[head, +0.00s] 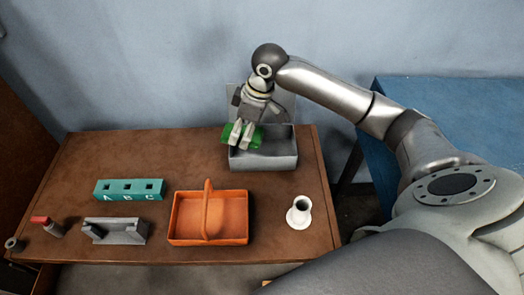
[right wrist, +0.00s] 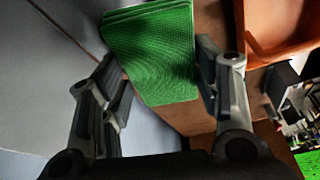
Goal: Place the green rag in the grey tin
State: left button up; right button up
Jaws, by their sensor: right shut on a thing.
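The green rag (head: 256,138) is held in my right gripper (head: 242,135), at the left rim of the grey tin (head: 265,161). The tin is an open grey box at the back right of the brown table, with a raised lid behind it. In the right wrist view the rag (right wrist: 152,48) shows as a folded green cloth between the fingers of the right gripper (right wrist: 160,90). Whether the rag touches the tin's rim cannot be told. My left gripper is not in view.
An orange basket (head: 181,239) with an upright handle stands left of the tin's front. A white flanged piece (head: 299,213) stands at the front right. A teal block marked A B C (head: 129,197), a grey bracket (head: 117,237) and a red-topped item (head: 41,220) are at the left.

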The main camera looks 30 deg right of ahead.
jog(key=w+d+f+n, duration=0.2)
jog(key=d+n, duration=0.1)
jog(key=d, duration=0.1)
send_near(251, 154)
jog(key=shift+g, duration=0.3)
jog(key=x, duration=0.6)
jog(key=shift+w+d+f+p, duration=0.1)
jog(key=shift+w+p, duration=0.15)
jog(key=shift+p, duration=0.15)
jog(key=shift+f, duration=0.1)
jog(key=o, duration=0.7)
jog(key=shift+c, duration=0.2)
jog(key=v, duration=1.2)
jog(key=shift+d, duration=0.2)
jog(key=shift+r, duration=0.2)
